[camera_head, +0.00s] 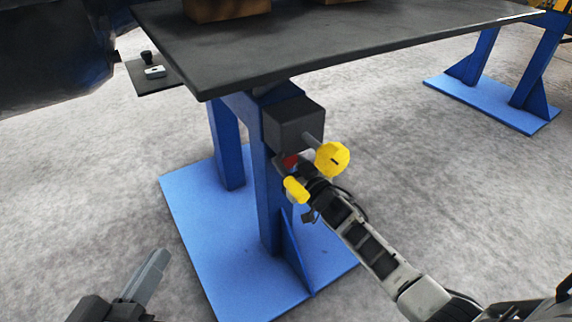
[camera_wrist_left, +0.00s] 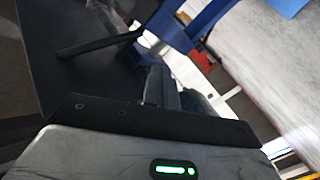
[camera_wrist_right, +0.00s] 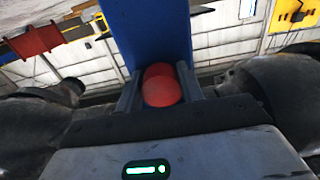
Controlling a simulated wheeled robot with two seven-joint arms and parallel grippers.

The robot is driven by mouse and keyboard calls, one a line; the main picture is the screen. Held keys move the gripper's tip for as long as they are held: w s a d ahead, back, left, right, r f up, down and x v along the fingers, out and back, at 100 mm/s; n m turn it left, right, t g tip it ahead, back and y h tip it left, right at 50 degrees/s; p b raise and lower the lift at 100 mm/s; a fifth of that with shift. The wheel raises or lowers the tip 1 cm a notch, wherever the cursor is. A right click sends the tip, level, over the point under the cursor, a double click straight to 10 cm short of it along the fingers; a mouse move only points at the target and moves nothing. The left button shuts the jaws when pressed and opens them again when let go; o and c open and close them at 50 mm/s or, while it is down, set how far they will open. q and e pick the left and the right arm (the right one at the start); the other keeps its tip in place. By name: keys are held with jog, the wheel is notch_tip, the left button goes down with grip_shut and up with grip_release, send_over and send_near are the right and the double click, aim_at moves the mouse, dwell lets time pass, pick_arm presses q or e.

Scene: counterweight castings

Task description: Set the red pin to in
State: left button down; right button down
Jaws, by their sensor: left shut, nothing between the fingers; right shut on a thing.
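The red pin (camera_head: 290,161) shows as a small red patch on the blue table leg, below a dark grey box, mostly hidden by my right gripper. In the right wrist view the round red knob of the pin (camera_wrist_right: 161,90) sits between the two fingers, in front of the blue post. My right gripper (camera_head: 301,168) is shut on it. My left gripper (camera_head: 155,270) is shut and empty, low at the left of the head view, well apart from the table leg. How far the pin is pushed in is hidden.
The dark tabletop (camera_head: 300,48) overhangs above. The blue base plate (camera_head: 200,225) lies on the floor. Open floor is at the left.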

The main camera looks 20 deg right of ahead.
jog(key=c, duration=0.9)
grip_release()
jog(key=shift+w, duration=0.15)
jog(key=shift+s, duration=0.5)
pick_arm(q)
jog(key=m+y+p, duration=0.1)
jog(key=p, duration=0.1)
jog(key=a+f+g+y+p, duration=0.1)
jog(key=p, duration=0.2)
jog(key=shift+a+f+m, duration=0.2)
jog(key=shift+f+m, duration=0.1)
jog(key=shift+m, duration=0.1)
pick_arm(e)
jog(key=s+d, duration=0.1)
jog(key=s, duration=0.4)
jog(key=s+d, duration=0.1)
jog(key=s, duration=0.3)
jog(key=s+d, duration=0.1)
jog(key=s, duration=0.4)
jog(key=shift+s, duration=0.35)
pick_arm(q)
jog(key=shift+f, duration=0.1)
